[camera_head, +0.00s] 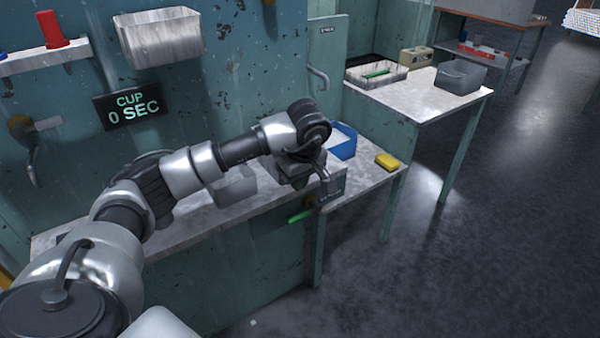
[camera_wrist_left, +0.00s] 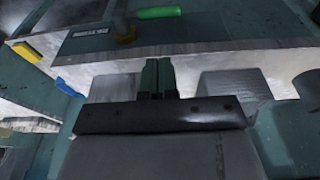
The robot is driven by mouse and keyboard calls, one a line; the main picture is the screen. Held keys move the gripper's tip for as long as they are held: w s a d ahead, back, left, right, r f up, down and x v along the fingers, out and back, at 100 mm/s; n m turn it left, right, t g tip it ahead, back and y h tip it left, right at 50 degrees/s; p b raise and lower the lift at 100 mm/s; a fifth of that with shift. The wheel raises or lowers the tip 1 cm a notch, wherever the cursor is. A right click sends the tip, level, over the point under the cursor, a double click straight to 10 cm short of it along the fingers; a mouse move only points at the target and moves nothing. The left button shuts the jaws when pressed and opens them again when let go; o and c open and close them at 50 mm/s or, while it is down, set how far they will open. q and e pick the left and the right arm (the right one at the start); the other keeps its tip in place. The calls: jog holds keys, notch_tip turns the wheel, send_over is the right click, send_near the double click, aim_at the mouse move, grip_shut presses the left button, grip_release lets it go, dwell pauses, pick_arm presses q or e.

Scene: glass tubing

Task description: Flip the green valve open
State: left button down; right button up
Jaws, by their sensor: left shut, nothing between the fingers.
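The valve's green handle (camera_head: 299,216) sticks out to the left below the front edge of the counter (camera_head: 235,208). In the left wrist view the green handle (camera_wrist_left: 158,13) lies level at the top, beside a brass-coloured valve body (camera_wrist_left: 124,30). My right gripper is not in view.
A blue bin (camera_head: 342,142) and a yellow sponge-like block (camera_head: 387,161) stand on the counter's right part. A sign reading "CUP 0 SEC" (camera_head: 130,105) hangs on the wall.

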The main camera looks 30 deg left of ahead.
aim_at(295, 216)
pick_arm(q)
jog(key=x, duration=0.5)
jog(key=d+x, duration=0.1)
jog(key=x, duration=0.1)
jog(key=shift+s+f+p, duration=0.15)
jog(key=shift+f+p, duration=0.2)
jog(key=shift+p, duration=0.05)
jog(key=shift+f, duration=0.6)
jog(key=f+b, duration=0.1)
jog(key=b, duration=0.1)
jog(key=f+t+b, duration=0.1)
jog(key=b, duration=0.1)
jog(key=shift+s+a+t+h, duration=0.15)
jog(key=shift+s+t+h, duration=0.15)
jog(key=shift+s, duration=0.05)
jog(key=shift+s+f+b, duration=0.1)
jog(key=shift+f+b, duration=0.3)
jog(key=shift+b, duration=0.05)
jog(key=shift+r, duration=0.2)
